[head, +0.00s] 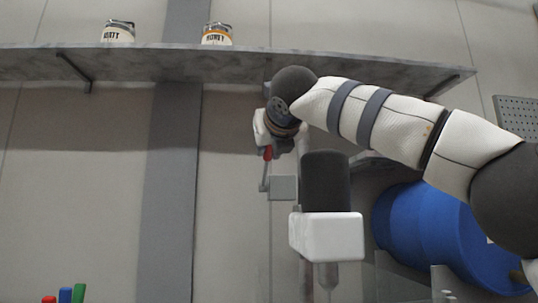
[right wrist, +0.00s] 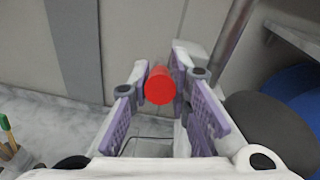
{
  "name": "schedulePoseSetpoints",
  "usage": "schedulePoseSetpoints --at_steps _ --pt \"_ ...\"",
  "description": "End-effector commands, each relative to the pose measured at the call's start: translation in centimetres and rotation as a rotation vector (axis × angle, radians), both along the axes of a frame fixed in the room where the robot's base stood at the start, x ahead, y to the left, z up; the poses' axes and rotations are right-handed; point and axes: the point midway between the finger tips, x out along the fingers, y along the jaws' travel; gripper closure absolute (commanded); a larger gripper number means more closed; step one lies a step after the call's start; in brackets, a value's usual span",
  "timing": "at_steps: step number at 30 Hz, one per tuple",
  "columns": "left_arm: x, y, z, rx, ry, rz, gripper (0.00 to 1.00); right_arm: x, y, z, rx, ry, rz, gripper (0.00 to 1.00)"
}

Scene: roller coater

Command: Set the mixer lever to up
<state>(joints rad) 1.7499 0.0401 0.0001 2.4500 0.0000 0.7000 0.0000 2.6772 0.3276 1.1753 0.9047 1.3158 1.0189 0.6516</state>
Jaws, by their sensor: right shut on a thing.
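The mixer (head: 326,237) has a dark cylinder on top of a white housing and stands in the middle of the head view. Left of it is a grey box (head: 283,188) with the mixer lever (head: 264,178), a thin grey rod with a red knob (head: 267,153). The lever points up, with the knob above the box. My right gripper (head: 268,145) reaches down to the knob from above. In the right wrist view, the red knob (right wrist: 160,86) sits between the purple-padded fingers of my right gripper (right wrist: 161,84), which is shut on it. My left gripper is out of view.
A grey shelf (head: 180,64) with two cans (head: 118,31) (head: 217,33) runs above the arm. A blue barrel (head: 430,235) lies at the right below my right arm. Coloured handles (head: 65,295) show at the lower left. The wall left of the lever is clear.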

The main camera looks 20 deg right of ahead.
Motion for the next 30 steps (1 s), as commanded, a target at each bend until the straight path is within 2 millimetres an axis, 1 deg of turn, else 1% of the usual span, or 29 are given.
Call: schedulePoseSetpoints --at_steps 8,9,10,11,20,23,30 --pt "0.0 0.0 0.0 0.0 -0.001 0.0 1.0 0.0 0.0 0.1 0.0 -0.002 0.001 1.0" --pt "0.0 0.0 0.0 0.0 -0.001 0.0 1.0 0.0 0.0 0.1 0.001 -0.002 0.0 0.73" --pt "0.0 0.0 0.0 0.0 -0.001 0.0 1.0 0.0 0.0 0.1 0.001 -0.001 0.0 0.67" --pt "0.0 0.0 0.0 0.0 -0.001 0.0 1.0 0.0 0.0 0.1 0.001 -0.001 0.0 0.62" --pt "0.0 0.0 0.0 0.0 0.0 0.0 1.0 -0.2 0.0 0.1 0.001 -0.001 0.001 0.62" --pt "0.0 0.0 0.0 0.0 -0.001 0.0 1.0 -1.4 0.3 0.3 0.0 -0.002 0.002 0.62" --pt "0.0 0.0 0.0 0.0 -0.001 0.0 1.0 -7.8 1.7 1.0 -0.001 -0.005 0.002 0.62"
